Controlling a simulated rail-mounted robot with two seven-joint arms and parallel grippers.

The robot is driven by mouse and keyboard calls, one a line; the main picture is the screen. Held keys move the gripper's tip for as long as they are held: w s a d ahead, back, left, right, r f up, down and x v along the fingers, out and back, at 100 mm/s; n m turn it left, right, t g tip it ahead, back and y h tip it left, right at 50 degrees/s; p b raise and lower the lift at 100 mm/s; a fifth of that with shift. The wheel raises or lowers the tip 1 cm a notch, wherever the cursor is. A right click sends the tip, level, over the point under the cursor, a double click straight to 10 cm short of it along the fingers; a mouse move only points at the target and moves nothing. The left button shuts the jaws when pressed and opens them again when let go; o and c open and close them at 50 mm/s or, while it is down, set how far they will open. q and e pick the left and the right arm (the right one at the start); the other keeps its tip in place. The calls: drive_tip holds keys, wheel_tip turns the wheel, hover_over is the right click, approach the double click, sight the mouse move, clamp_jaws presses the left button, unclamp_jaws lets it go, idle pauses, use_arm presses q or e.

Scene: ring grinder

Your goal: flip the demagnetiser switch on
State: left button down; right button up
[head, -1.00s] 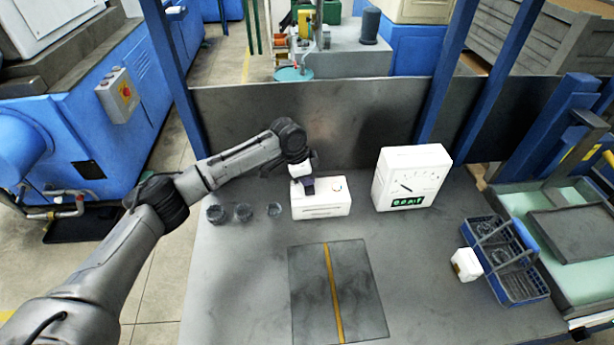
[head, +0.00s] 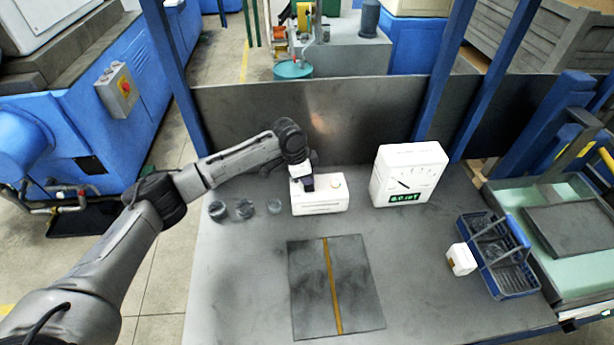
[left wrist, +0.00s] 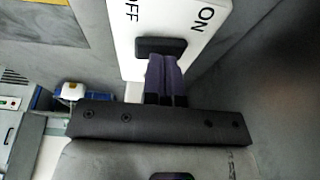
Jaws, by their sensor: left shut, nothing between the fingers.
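The demagnetiser is a white box (head: 322,203) on the grey bench, behind the dark mat. In the left wrist view its white face (left wrist: 183,18) bears the words OFF and ON, with a dark switch (left wrist: 158,46) below them. My left gripper (head: 307,186) points down at the left part of the box top. In the left wrist view its dark fingertips (left wrist: 164,60) are together and empty, right at the switch's edge. I cannot tell whether they touch it. The fingers cover part of the switch, and its position is unclear. My right gripper is not in view.
A white meter (head: 408,176) with a needle and green display stands right of the box. Several dark rings (head: 244,209) lie to its left. A dark mat (head: 306,285) with a yellow stripe lies in front. A blue basket (head: 510,275) and small white block (head: 461,259) are at right.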

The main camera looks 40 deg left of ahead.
use_arm(q)
drive_tip(key=r+p, duration=0.4)
drive_tip(key=p, duration=0.1)
drive_tip(key=shift+w+a+r, duration=0.15)
drive_tip(key=shift+a+r, duration=0.05)
drive_tip(key=shift+r, duration=0.15)
drive_tip(key=a+v, duration=0.1)
drive_tip(key=v, duration=0.8)
drive_tip(key=shift+w, duration=0.4)
drive_tip(key=shift+a, duration=0.15)
